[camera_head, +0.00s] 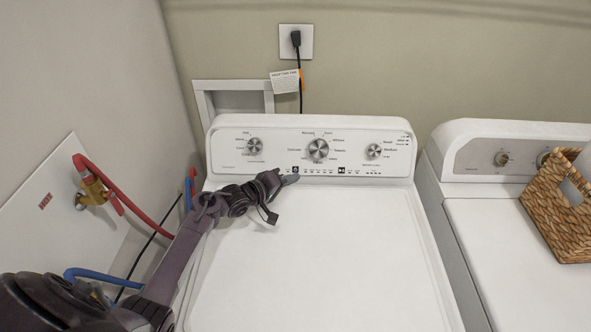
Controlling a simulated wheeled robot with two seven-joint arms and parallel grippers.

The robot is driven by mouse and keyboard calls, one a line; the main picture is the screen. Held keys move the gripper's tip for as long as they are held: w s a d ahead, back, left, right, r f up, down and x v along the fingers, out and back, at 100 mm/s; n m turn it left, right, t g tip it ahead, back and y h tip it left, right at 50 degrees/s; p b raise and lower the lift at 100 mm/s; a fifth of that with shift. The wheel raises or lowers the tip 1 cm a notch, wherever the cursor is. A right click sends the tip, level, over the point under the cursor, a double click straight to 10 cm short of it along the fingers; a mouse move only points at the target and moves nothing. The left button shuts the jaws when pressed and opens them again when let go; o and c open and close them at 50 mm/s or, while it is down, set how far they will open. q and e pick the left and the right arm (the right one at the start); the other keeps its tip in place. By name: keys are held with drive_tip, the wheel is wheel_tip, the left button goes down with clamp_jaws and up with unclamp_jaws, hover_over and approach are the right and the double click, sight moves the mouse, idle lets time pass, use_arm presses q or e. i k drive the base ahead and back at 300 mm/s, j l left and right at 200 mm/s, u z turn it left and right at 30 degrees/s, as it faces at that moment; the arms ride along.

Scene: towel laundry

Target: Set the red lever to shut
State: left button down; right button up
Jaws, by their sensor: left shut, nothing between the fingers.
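The brass valve (94,190) sits on a white panel on the left wall. A small red lever (116,203) shows beside the valve, slanting down to the right and partly overlapped by the red hose. My left arm reaches in from the lower left across the front of the white washer (320,255). My left gripper (290,180) is shut and empty at the washer's control panel, near its lower buttons. It is well to the right of the red lever and apart from it. My right gripper is not in view.
A red hose (148,221) and a blue hose (86,273) run between the wall and the washer. A second white machine (500,240) stands at the right with a wicker basket (552,215) on it. The washer's lid is clear. An outlet (296,41) holds a black plug.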

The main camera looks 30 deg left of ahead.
sight(112, 197)
drive_tip(key=k+l, duration=0.5)
drive_tip(key=k, duration=0.15)
drive_tip(key=k+l, duration=0.5)
drive_tip(key=k, duration=0.2)
